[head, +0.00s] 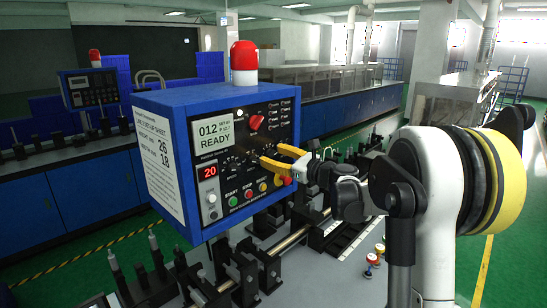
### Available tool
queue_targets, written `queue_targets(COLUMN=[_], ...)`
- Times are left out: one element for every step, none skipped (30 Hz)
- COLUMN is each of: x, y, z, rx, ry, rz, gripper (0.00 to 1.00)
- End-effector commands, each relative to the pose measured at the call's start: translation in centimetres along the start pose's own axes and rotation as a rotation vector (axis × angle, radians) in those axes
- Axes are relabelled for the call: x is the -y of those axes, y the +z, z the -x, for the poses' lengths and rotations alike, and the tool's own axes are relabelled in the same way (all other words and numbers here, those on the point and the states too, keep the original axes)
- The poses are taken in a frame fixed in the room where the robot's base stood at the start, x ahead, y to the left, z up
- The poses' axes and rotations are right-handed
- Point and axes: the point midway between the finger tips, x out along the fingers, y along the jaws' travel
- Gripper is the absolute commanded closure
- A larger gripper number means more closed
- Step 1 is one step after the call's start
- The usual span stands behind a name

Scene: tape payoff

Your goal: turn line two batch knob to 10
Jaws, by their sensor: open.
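A blue control box (215,150) stands near the middle. Its screen (209,134) reads 012 and READY, and a small red display (209,170) reads 20. A red knob (256,122) is on the front panel, right of the screen. Small dark controls (234,160) sit lower on the panel; their labels are too small to read, so I cannot tell which is the batch knob. My gripper (270,154) has yellow fingers, open, in front of the panel's lower right part. The fingers hide part of the panel, and I cannot tell whether they touch a control.
A white card with large numbers 26 and 18 (159,158) is on the box's left side. Green START and red STOP buttons (248,194) line its lower front. A red beacon (244,56) tops it. Another panel (90,88) stands far left. Rails and dark fixtures lie below.

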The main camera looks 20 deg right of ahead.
Motion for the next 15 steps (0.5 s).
queue_targets(x=[0.00,0.01,0.01,0.01,0.01,0.01,0.01,0.01,0.01,0.01,0.01,0.01,0.01,0.01,0.01], y=[0.01,0.01,0.02,0.02,0.02,0.02,0.02,0.02,0.02,0.02,0.02,0.02,0.02,0.02,0.02], z=[-0.05,-0.05,-0.04,-0.03,-0.02,-0.02,-0.01,-0.01,-0.01,0.00,0.00,0.00,0.01,0.01,0.01], rx=[0.000,0.000,0.000,0.000,0.000,0.000,0.000,0.000,0.000,0.000,0.000,0.000,0.000,0.000,0.000], ry=[0.000,0.000,0.000,0.000,0.000,0.000,0.000,0.000,0.000,0.000,0.000,0.000,0.000,0.000,0.000], rz=[0.000,0.000,0.000,0.000,0.000,0.000,0.000,0.000,0.000,0.000,0.000,0.000,0.000,0.000,0.001], gripper=[0.47,0.47,0.47,0.47,0.47,0.47,0.54,0.64,0.76,0.85,0.94,1.00,1.00,1.00,1.00])
